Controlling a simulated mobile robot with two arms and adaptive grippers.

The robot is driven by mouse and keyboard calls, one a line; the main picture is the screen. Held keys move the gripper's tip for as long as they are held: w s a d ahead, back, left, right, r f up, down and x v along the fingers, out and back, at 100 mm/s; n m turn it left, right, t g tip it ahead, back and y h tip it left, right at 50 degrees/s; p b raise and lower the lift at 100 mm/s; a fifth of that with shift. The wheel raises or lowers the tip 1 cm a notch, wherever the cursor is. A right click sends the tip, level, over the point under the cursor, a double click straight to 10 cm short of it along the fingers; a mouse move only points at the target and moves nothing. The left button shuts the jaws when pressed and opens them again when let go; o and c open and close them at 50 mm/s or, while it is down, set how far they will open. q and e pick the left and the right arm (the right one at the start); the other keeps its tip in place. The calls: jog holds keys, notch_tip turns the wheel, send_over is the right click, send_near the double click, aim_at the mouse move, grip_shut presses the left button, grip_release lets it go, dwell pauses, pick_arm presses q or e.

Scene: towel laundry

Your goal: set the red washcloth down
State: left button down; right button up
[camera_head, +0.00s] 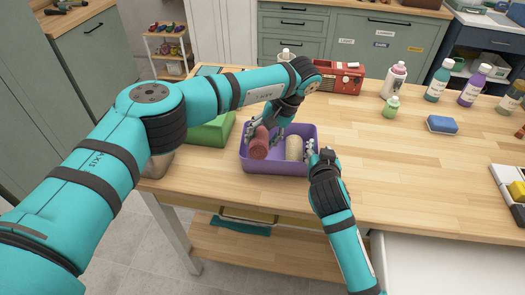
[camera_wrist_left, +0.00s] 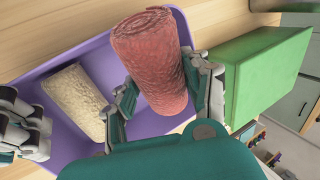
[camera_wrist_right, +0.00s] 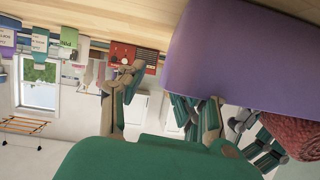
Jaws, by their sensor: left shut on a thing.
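The red washcloth (camera_head: 259,143) is rolled up and held by my left gripper (camera_head: 268,128), tilted, at the left side of the purple bin (camera_head: 277,168). In the left wrist view the red roll (camera_wrist_left: 152,60) sits between the two fingers (camera_wrist_left: 165,95). I cannot tell whether its lower end touches the bin floor. A cream rolled cloth (camera_head: 294,148) lies in the right part of the bin. My right gripper (camera_head: 321,157) is at the bin's right side, with its fingers apart and no cloth between them; the right wrist view shows the purple wall (camera_wrist_right: 235,60) close by.
A green box (camera_head: 210,133) stands left of the bin. A blue sponge (camera_head: 442,125) lies at right.

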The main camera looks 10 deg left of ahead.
pick_arm(q)
jog(key=f, duration=0.5)
jog(key=shift+d+f, duration=0.25)
jog(key=shift+f, duration=0.05)
jog(key=c, duration=0.9)
grip_release()
jog(key=shift+s, duration=0.1)
jog(key=shift+o, duration=1.4)
jog(key=shift+r, duration=0.2)
